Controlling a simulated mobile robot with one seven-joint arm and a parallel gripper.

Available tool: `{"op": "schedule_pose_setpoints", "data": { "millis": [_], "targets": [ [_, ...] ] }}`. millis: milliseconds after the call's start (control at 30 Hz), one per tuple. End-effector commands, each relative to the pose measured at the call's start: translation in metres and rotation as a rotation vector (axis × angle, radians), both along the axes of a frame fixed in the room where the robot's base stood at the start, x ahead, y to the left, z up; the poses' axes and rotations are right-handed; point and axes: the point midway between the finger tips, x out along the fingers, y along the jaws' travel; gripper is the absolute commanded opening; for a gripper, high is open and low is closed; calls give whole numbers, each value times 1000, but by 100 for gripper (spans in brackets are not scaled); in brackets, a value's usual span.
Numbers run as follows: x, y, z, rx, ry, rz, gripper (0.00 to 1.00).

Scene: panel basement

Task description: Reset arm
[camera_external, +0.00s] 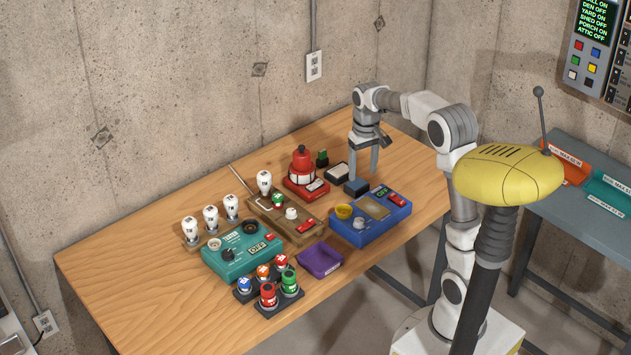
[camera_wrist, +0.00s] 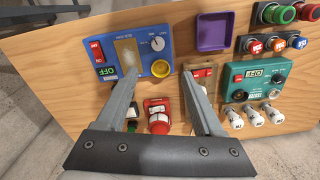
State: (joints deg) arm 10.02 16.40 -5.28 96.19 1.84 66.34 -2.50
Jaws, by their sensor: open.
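My gripper (camera_external: 362,172) hangs pointing down over the right back part of the wooden table in the external view. Its two fingers are spread apart with nothing between them. The fingers also show spread in the wrist view (camera_wrist: 158,62).
The wooden table (camera_external: 130,240) also bears a teal box (camera_external: 240,255), a purple tray (camera_external: 321,261), a brown board (camera_external: 264,210), white bulbs and several coloured buttons. The table's left end is clear. A concrete wall rises behind. A grey side table (camera_external: 570,225) with trays stands at right.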

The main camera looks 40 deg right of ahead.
Motion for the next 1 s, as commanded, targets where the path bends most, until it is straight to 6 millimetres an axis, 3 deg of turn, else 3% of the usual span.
{"op": "schedule_pose_setpoints", "data": {
  "millis": [200, 500, 800, 1000],
  "targets": [
    [-42, 32, 38, -9, -98, 45, 69],
    [-116, 74, 67, -23, -246, 118, 69],
    [-188, 103, 64, -44, -388, 189, 69],
    [-217, 112, 54, -54, -451, 219, 69]
  ]
}}
